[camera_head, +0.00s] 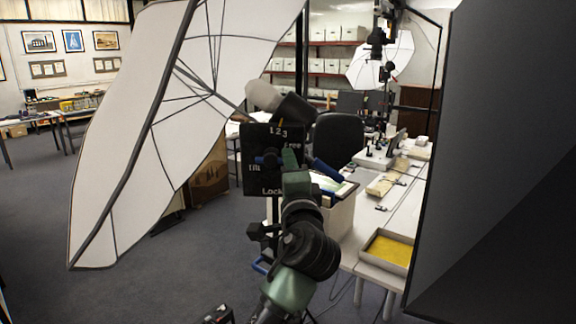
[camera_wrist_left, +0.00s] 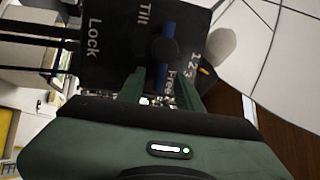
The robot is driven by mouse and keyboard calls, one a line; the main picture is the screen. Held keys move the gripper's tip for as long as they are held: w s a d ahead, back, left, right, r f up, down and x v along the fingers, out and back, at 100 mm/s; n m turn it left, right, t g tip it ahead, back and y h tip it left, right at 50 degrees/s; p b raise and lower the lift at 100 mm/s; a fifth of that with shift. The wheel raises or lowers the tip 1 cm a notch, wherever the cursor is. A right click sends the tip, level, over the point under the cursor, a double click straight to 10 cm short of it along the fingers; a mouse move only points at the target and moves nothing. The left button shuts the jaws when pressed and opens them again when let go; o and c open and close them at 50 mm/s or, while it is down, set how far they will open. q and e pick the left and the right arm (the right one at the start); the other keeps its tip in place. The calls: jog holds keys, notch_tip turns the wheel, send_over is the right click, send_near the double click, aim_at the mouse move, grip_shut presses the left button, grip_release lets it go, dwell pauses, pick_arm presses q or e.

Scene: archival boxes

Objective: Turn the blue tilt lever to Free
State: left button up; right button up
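The black panel (camera_head: 258,180) is lettered 1 2 3, Free, Tilt and Lock. The blue tilt lever (camera_head: 259,160) shows partly at its left; my arm hides the rest. In the left wrist view the blue lever (camera_wrist_left: 167,29) crosses a round dark knob (camera_wrist_left: 163,49). One end lies towards Tilt, the other beside the word Free and between Lock and Free. My left gripper (camera_wrist_left: 160,90) is open, its green fingers apart on both sides of that lower end, with visible gaps. In the head view my left gripper (camera_head: 289,158) is at the panel. My right gripper is not in view.
A large white umbrella (camera_head: 150,130) stands close at the left. A big dark panel (camera_head: 500,170) fills the right edge. Another blue handle (camera_head: 328,170) sticks out right of the lettered panel. Benches with a yellow-lined tray (camera_head: 388,250) stand behind on the right.

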pick_arm(q)
jog(key=v, duration=0.6)
jog(key=shift+s, duration=0.4)
jog(key=shift+d+f, duration=0.1)
